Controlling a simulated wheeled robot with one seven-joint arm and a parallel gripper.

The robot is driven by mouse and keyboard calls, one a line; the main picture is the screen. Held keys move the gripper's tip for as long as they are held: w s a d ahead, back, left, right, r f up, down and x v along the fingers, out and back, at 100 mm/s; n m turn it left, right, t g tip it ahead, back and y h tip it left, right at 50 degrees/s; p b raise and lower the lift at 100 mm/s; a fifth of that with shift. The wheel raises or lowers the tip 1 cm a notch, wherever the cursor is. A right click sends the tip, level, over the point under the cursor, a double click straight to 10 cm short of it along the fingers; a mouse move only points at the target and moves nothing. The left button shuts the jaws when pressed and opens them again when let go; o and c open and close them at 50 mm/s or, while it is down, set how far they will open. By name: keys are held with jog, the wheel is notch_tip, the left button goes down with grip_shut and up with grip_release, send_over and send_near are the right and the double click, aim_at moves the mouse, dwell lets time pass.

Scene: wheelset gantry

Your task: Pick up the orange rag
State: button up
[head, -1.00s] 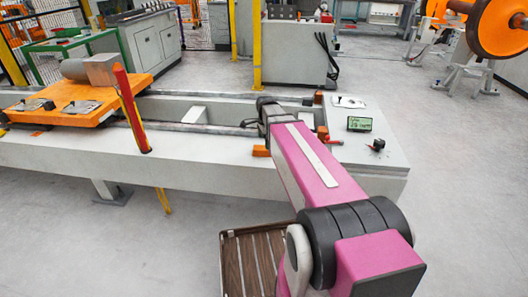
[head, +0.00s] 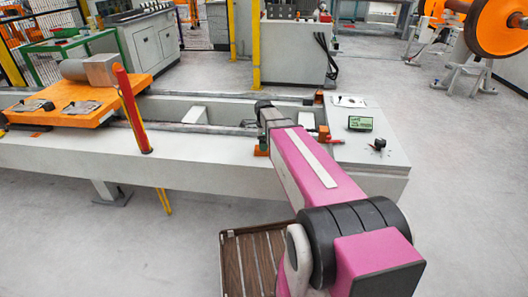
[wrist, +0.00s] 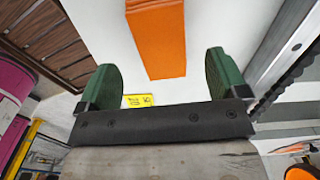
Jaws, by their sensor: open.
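My gripper (wrist: 163,80) is open in the wrist view, with a green finger on either side and nothing held. A smooth orange piece (wrist: 157,42) lies on the white bench top beyond the gap between the fingers, apart from both. It looks long and block-like; I cannot tell whether it is the rag. In the head view an orange patch (head: 262,150) shows beside the front rail, under the end of my arm. My fingers are hard to make out there. No clearly cloth-like orange rag shows in either view.
The white bench (head: 230,166) carries rails, a small green-screened device (head: 360,124) and an orange platform (head: 75,112). A red post (head: 132,110) stands at its front. A brown slatted tray (head: 232,265) lies below. A yellow tag (wrist: 138,100) sits near the left finger.

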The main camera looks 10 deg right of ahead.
jog(key=shift+w+a+f, duration=0.1)
jog(key=shift+f, duration=1.1)
jog(key=shift+w+a+f, duration=0.1)
jog(key=shift+f, duration=1.05)
jog(key=c, duration=1)
jog(key=shift+r, duration=0.15)
jog(key=shift+r, duration=0.5)
notch_tip(320, 180, up, 2)
jog(key=shift+r, duration=0.25)
jog(key=s+d+r, duration=0.1)
jog(key=d+r, duration=0.6)
jog(key=d, duration=0.4)
jog(key=shift+s+d+r, duration=0.15)
jog(key=shift+d, duration=0.2)
jog(key=shift+o, duration=0.3)
